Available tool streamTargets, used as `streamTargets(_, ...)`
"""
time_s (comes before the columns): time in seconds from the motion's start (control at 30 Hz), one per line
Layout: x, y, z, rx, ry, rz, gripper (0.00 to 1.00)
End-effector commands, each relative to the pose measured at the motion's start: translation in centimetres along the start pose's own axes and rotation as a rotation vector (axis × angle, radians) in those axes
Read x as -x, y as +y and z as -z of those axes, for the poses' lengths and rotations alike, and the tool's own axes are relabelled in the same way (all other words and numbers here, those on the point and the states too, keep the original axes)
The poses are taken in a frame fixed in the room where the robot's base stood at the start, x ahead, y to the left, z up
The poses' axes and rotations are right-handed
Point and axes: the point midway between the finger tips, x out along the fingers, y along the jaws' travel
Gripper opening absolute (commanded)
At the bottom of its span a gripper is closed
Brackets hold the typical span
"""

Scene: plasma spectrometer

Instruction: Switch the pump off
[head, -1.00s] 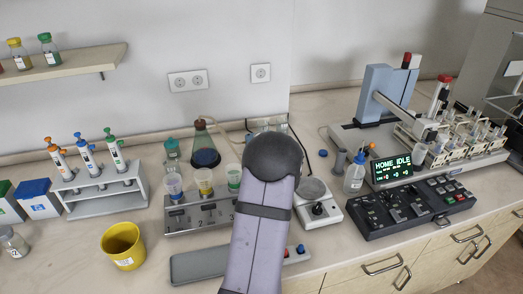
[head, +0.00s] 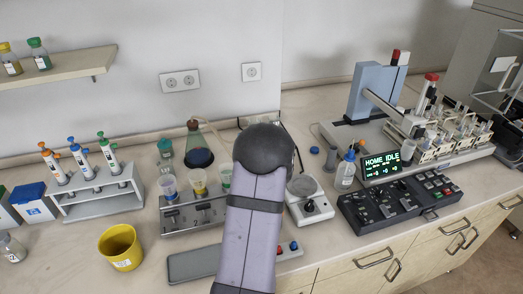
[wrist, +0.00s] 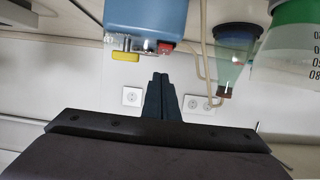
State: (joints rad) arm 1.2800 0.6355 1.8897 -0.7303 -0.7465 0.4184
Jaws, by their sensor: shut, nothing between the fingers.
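A blue box-shaped unit, which looks like the pump (wrist: 147,18), is at the top of the wrist view. A red switch-like part (wrist: 166,47) and a yellow part (wrist: 125,56) are on its lower edge in the picture. My gripper (wrist: 160,76) is shut and empty, its fingertips pointing toward the unit, just below the red part in the picture. I cannot tell whether they touch. In the head view my arm hides the gripper and most of what stands behind it by the wall.
A flask with dark contents (head: 199,157) and a tube stands left of my arm; a flask also shows in the wrist view (wrist: 232,50). A rack of cups (head: 195,217), a knobbed plate device (head: 309,207) and a black control box (head: 400,205) stand nearby.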

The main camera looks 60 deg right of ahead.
Motion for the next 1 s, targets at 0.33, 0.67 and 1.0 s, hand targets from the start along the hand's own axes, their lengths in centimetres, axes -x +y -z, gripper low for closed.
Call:
streamTargets(0.33,4.7,0.1,0.7,0.0,0.001,-0.004,0.0)
streamTargets(0.67,9.4,0.1,-0.2,0.0,0.0,-0.002,0.0)
streamTargets(1.0,10.7,0.0,-0.4,0.0,-0.001,0.001,0.0)
